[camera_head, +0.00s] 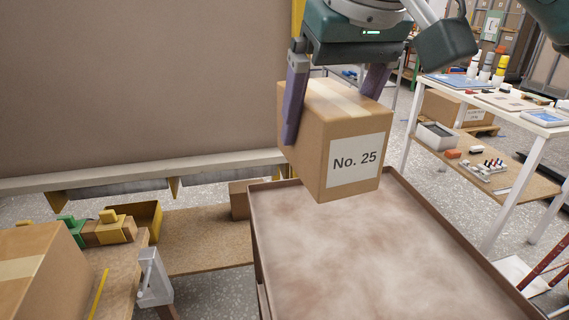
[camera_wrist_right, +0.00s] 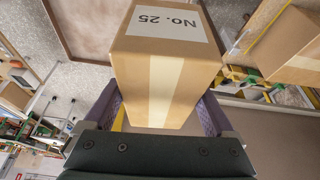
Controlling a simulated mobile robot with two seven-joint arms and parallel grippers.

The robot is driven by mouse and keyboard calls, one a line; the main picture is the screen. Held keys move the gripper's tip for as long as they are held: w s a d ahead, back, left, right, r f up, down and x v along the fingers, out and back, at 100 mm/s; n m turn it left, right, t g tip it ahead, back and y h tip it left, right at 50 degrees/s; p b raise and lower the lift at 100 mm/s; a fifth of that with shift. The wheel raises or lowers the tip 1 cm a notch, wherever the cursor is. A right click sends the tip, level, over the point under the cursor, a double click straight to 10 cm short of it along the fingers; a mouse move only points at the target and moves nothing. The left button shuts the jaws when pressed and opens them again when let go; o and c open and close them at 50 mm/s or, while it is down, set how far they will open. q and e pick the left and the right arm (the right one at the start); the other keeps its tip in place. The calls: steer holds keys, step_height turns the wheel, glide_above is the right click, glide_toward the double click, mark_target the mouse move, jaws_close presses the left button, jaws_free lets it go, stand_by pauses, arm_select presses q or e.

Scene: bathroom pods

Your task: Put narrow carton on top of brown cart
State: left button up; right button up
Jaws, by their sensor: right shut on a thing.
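The narrow carton (camera_head: 330,140) is a brown cardboard box with a tape strip on top and a white "No. 25" label. My right gripper (camera_head: 335,100) is shut on it, with one purple finger on each side. In the right wrist view the carton (camera_wrist_right: 168,75) sits between the fingers of the right gripper (camera_wrist_right: 165,115). The brown cart (camera_head: 350,260) has a rimmed, stained top with nothing on it. The carton appears above the far end of that top; the gap cannot be judged. The cart also shows in the wrist view (camera_wrist_right: 88,28). My left gripper is not in view.
A large brown panel (camera_head: 140,85) stands at the back left, above a pale beam (camera_head: 130,178). Another carton (camera_head: 40,280) is on a bench at the lower left, near a yellow bin (camera_head: 140,218). A white shelved table (camera_head: 530,120) with small items stands right of the cart.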

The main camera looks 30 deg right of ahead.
steer(key=shift+m, duration=0.6)
steer(key=shift+s+d+f+b, duration=0.1)
steer(key=shift+d+f+b, duration=0.6)
steer(key=shift+f, duration=3.55)
steer(key=shift+s+d+f+b, duration=0.1)
steer(key=shift+d+f+b, duration=0.6)
steer(key=shift+f, duration=3.6)
steer(key=shift+s+d+f+b, duration=0.1)
steer(key=shift+d+f+b, duration=0.6)
steer(key=shift+f, duration=3.55)
steer(key=shift+f, duration=0.1)
steer(key=o, duration=1.4)
steer(key=shift+f, duration=0.15)
steer(key=shift+o, duration=0.9)
